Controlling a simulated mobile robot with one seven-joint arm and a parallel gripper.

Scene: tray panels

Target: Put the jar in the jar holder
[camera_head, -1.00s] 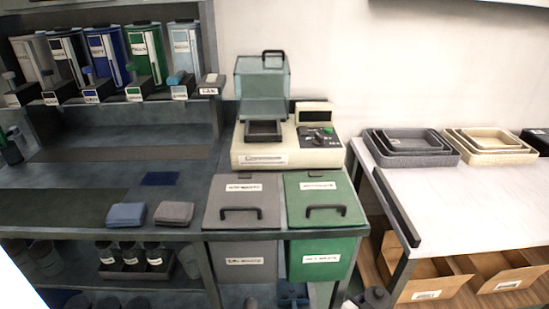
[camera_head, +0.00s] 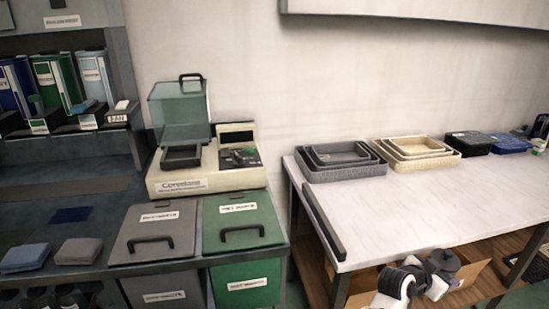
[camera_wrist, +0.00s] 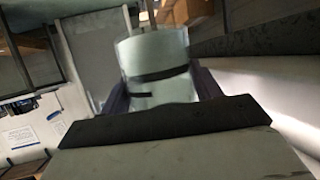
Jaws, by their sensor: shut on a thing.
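A pale, whitish jar (camera_wrist: 155,52) with dark bands shows in the wrist view. My gripper (camera_wrist: 160,88) is shut on it, with a dark purplish finger on each side. In the head view, part of my arm shows low on the right, in front of the white table; I cannot make out the jar there. Several dark jars (camera_head: 68,297) stand on the lower shelf at the bottom left, cut off by the picture's edge. I cannot pick out the jar holder with certainty.
Grey trays (camera_head: 338,160) and cream trays (camera_head: 415,153) sit at the back of the white table (camera_head: 450,200), whose middle is clear. Grey (camera_head: 155,232) and green (camera_head: 240,222) lidded bins stand left of it, below a cream machine (camera_head: 205,170). Folded cloths (camera_head: 78,251) lie on the left counter.

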